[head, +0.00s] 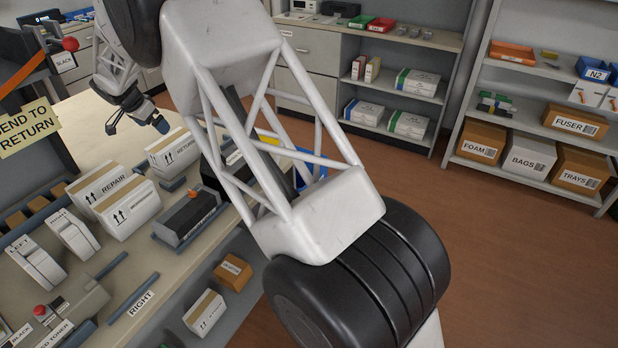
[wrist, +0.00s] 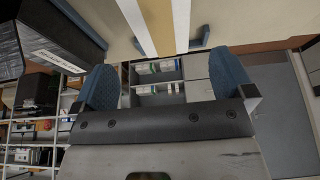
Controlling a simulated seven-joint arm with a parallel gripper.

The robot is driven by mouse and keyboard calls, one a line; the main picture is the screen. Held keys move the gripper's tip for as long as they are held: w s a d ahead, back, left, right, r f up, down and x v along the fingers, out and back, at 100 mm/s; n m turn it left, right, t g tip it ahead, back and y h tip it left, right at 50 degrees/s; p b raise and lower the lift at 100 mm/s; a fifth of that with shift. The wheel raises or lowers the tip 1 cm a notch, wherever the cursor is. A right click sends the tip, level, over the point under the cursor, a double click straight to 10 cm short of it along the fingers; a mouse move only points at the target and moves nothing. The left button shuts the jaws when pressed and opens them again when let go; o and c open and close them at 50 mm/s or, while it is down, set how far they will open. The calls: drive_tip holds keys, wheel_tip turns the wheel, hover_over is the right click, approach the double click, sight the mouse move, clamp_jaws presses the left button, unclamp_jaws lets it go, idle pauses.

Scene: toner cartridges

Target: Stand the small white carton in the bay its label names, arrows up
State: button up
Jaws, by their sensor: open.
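Several white cartons with tan tape stand on the counter in the head view. One (head: 172,150) seems to read RETURN and has up arrows on its side. Two larger ones stand left of it, one marked REPAIR (head: 97,186) and one with a blurred label (head: 131,208); both show arrows up. I cannot tell for sure which is the task's carton. My gripper (head: 150,113) is open above and behind the RETURN carton. In the wrist view my gripper (wrist: 165,62) has its blue fingers wide apart with nothing between them; a white carton with a tan stripe (wrist: 153,25) lies beyond the fingertips.
A yellow sign (head: 28,127) reads "END TO RETURN", cut at the edge. A dark cartridge (head: 187,217) lies right of the cartons. LEFT and RIGHT holders (head: 37,262), a RIGHT label (head: 141,302) and blue rails are nearer. Another carton (head: 205,312) sits lower. My arm hides part of the counter.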

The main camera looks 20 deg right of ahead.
drive_tip(key=s+d+r+n, duration=0.1)
drive_tip(key=s+d+r, duration=0.5)
drive_tip(key=s+d, duration=0.25)
drive_tip(key=s+d+r+n+y, duration=0.1)
drive_tip(key=s+d+r+n, duration=0.1)
drive_tip(key=s+d+r, duration=0.55)
drive_tip(key=s+d+r+n, duration=0.1)
drive_tip(key=s+d+r, duration=0.3)
drive_tip(key=s+d, duration=0.65)
drive_tip(key=s+d+f+n, duration=0.1)
drive_tip(key=s+d, duration=0.3)
drive_tip(key=s, duration=0.7)
drive_tip(key=s+d+f+n+y, duration=0.1)
drive_tip(key=s+d, duration=0.4)
drive_tip(key=s, duration=0.7)
drive_tip(key=s+d+f+n+y, duration=0.1)
drive_tip(key=s+d, duration=0.4)
drive_tip(key=s, duration=0.7)
wheel_tip(320, 180, down, 2)
drive_tip(key=shift+d+f+n+g, duration=0.25)
drive_tip(key=shift+n+g, duration=0.05)
drive_tip(key=shift+n, duration=0.6)
drive_tip(key=shift+w, duration=0.15)
